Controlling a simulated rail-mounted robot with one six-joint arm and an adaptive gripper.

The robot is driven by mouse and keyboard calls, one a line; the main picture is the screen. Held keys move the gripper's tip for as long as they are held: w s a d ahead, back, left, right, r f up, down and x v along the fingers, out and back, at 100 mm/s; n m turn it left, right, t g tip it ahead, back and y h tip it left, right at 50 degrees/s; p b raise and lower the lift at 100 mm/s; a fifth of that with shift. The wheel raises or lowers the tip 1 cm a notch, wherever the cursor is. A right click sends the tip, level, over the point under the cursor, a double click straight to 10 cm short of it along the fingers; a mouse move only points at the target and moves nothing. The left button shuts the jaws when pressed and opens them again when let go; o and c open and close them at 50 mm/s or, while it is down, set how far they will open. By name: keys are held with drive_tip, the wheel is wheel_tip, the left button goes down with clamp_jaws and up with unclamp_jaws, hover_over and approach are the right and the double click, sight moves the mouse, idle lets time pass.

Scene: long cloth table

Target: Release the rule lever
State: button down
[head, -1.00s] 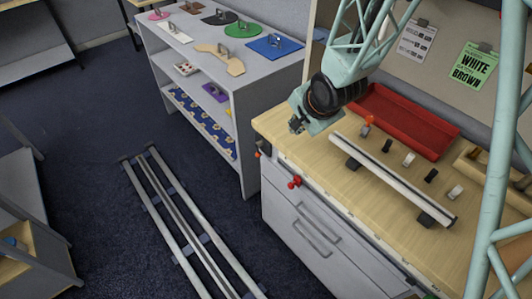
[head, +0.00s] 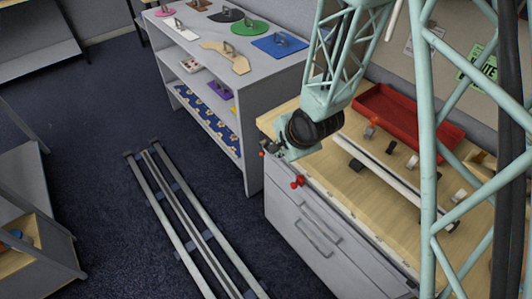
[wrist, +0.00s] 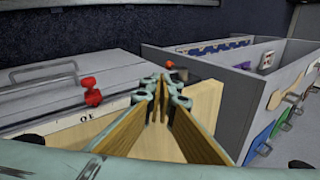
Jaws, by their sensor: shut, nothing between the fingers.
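The long pale rule (head: 388,180) lies along the wooden bench top, partly hidden by my arm. A red double-ended knob (head: 297,182) sits on the bench's front edge and shows left of my fingers in the wrist view (wrist: 92,97). A smaller red tip (wrist: 169,64) shows just beyond my fingertips. I cannot tell which of these is the rule lever. My gripper (wrist: 163,88) is shut and empty; in the head view (head: 268,148) it is at the bench's left front corner.
A red tray (head: 405,118) lies at the back of the bench. Several small black and white pieces lie between it and the rule. A grey shelf (head: 272,80) with coloured boards stands left of the bench. Rails (head: 185,222) run along the open floor.

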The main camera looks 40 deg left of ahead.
drive_tip(key=shift+a+f, duration=0.1)
drive_tip(key=shift+f, duration=0.1)
drive_tip(key=b, duration=0.3)
approach(263, 154)
wheel_tip(263, 154, down, 5)
drive_tip(key=a, duration=0.1)
drive_tip(key=shift+w+a+f, duration=0.2)
drive_tip(key=shift+w+a, duration=0.2)
drive_tip(key=shift+w+a+f, duration=0.2)
drive_tip(key=shift+w+a, duration=0.25)
